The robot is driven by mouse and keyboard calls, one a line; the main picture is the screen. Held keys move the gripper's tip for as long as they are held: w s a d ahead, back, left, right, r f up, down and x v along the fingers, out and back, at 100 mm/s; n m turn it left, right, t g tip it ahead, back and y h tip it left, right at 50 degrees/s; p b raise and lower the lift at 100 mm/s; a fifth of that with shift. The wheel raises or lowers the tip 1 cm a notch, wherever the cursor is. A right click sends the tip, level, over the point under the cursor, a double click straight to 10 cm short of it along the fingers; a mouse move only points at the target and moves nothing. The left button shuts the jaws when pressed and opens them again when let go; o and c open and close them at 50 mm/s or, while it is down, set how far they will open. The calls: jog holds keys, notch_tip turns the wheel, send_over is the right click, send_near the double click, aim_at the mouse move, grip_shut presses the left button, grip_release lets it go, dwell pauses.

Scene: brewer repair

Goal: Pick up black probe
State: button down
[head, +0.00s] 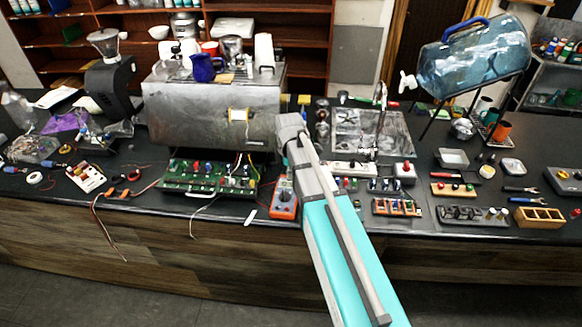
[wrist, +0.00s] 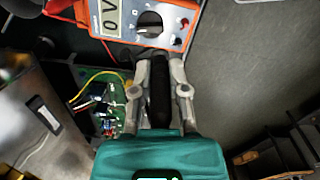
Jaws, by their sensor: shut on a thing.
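In the wrist view my gripper (wrist: 159,60) is shut on the black probe (wrist: 159,92), a dark slim rod lying lengthwise between the two grey fingers. The far end of the probe is close to the orange multimeter (wrist: 112,31); I cannot tell whether they touch. The multimeter display reads 0 V. In the head view the multimeter (head: 284,207) is on the counter's front part, partly behind my arm. My gripper and the black probe cannot be made out there.
A green circuit board (head: 205,178) with wires lies left of the multimeter. The metal brewer (head: 200,115) stands behind it. A power strip (head: 352,168), component trays (head: 397,207) and a wooden box (head: 536,217) crowd the right side.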

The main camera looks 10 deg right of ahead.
dwell(0.7)
jog(key=shift+f, duration=0.1)
notch_tip(320, 180, down, 7)
jog(key=b, duration=0.7)
